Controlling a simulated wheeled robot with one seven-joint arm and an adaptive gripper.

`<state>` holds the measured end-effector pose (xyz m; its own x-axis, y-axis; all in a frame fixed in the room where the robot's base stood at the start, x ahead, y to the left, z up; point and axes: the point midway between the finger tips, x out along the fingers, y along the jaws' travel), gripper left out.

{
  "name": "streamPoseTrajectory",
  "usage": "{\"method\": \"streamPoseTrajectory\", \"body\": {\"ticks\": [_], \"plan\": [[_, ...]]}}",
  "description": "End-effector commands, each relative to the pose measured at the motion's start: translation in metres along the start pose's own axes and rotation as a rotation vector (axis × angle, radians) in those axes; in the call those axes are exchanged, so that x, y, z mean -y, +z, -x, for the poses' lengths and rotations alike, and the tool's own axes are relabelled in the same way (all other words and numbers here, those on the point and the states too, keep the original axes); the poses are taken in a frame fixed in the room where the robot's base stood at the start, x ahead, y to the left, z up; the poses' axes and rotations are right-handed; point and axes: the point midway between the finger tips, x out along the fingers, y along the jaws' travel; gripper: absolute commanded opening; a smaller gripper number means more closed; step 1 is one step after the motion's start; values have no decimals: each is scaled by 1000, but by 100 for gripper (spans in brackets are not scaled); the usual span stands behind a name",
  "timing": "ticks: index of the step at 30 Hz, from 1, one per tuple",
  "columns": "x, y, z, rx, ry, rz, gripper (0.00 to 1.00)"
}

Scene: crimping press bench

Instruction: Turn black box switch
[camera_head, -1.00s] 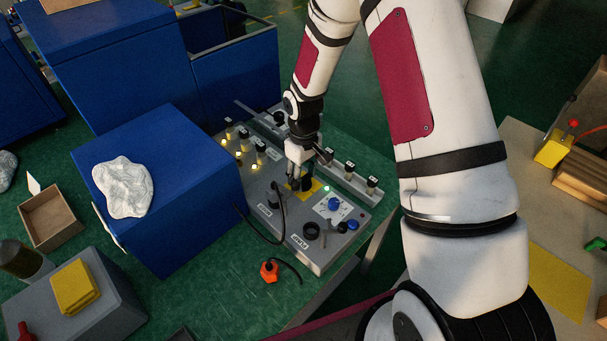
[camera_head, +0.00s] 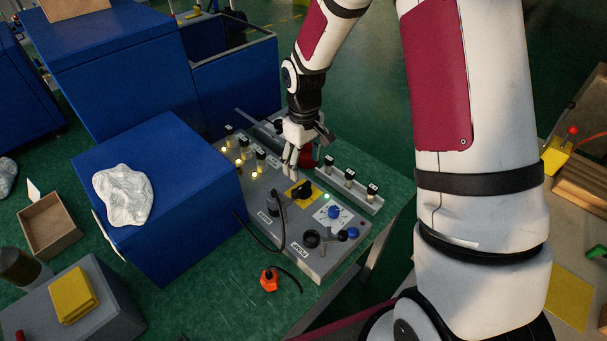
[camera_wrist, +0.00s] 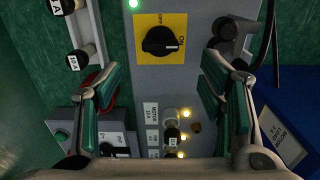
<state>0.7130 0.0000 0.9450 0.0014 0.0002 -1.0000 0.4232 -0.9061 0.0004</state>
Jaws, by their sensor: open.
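The black rotary switch (camera_head: 303,191) sits on a square yellow plate (camera_head: 293,195) on the grey control box (camera_head: 322,262). In the wrist view the black switch knob (camera_wrist: 161,41) is near the top, with "ON" lettering at its lower right on the yellow plate (camera_wrist: 176,20). My gripper (camera_head: 291,170) is open and empty, just up and left of the switch in the head view. In the wrist view my gripper's green-padded fingers (camera_wrist: 162,75) stand wide apart, below and to either side of the knob, apart from it.
Lit yellow lamps and labelled fuses (camera_head: 245,155) stand on the box's far left, and a fuse rail (camera_head: 345,187) on the right. A blue knob (camera_head: 334,212) and a black cable (camera_head: 283,232) are near the switch. A blue cabinet (camera_head: 180,240) stands at left.

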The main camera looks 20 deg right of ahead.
Motion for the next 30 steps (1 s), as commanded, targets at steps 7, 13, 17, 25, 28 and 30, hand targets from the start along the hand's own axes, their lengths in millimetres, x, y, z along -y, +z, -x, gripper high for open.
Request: {"method": "streamPoseTrajectory", "body": {"ticks": [7, 13, 17, 25, 28, 30], "plan": [[0, -1, 32, -2, 1, 1, 63], [0, 0, 38, 0, -1, 0, 63], [0, 0, 38, 0, -1, 1, 63], [0, 0, 38, -1, 0, 0, 63], [1, 2, 47, -7, 8, -6, 63], [2, 6, 60, -17, 20, -16, 63]]}}
